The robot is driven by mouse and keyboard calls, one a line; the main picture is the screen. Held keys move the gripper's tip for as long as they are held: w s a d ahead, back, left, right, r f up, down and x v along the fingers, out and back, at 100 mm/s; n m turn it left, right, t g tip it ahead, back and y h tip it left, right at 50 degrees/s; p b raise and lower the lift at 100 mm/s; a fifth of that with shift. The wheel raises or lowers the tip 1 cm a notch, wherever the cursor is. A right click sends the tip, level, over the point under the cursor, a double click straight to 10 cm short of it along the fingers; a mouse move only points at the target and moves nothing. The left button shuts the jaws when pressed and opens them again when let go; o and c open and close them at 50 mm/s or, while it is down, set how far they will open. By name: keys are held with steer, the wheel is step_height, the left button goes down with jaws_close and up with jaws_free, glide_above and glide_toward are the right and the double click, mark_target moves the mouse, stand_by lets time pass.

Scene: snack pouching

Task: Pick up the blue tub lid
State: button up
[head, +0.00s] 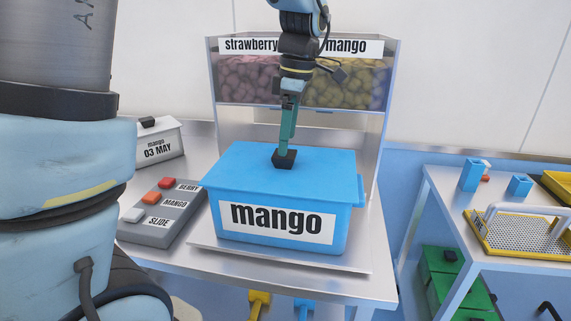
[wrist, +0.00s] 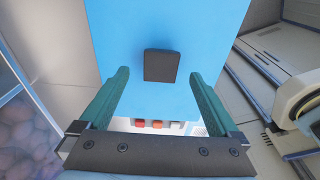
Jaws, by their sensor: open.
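The blue tub lid (head: 325,166) sits on the blue tub (head: 216,220), whose white label reads "mango". A black knob (head: 284,160) stands on the middle of the lid. My gripper (head: 288,147) points down over the knob, with its green fingers reaching close to it. In the wrist view the lid (wrist: 205,35) fills the middle. The knob (wrist: 161,65) shows between the open fingertips (wrist: 158,74), with a gap on each side. I cannot tell how far the fingertips reach down beside the knob.
Behind the tub stands a dispenser (head: 390,120) with strawberry and mango bins. A grey button box (head: 160,225) lies left of the tub, and a "mango 03 MAY" box (head: 170,130) is behind it. A side table (head: 430,185) with a yellow basket (head: 500,250) is right.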

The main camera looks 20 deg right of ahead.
mark_target(285, 163)
steer(key=shift+w+a+f+p, duration=0.1)
steer(key=shift+a+f+p, duration=0.1)
steer(key=shift+f, duration=0.65)
steer(key=shift+a+f+p, duration=0.1)
steer(key=shift+f+p, duration=0.1)
steer(key=shift+f, duration=0.65)
jaws_close()
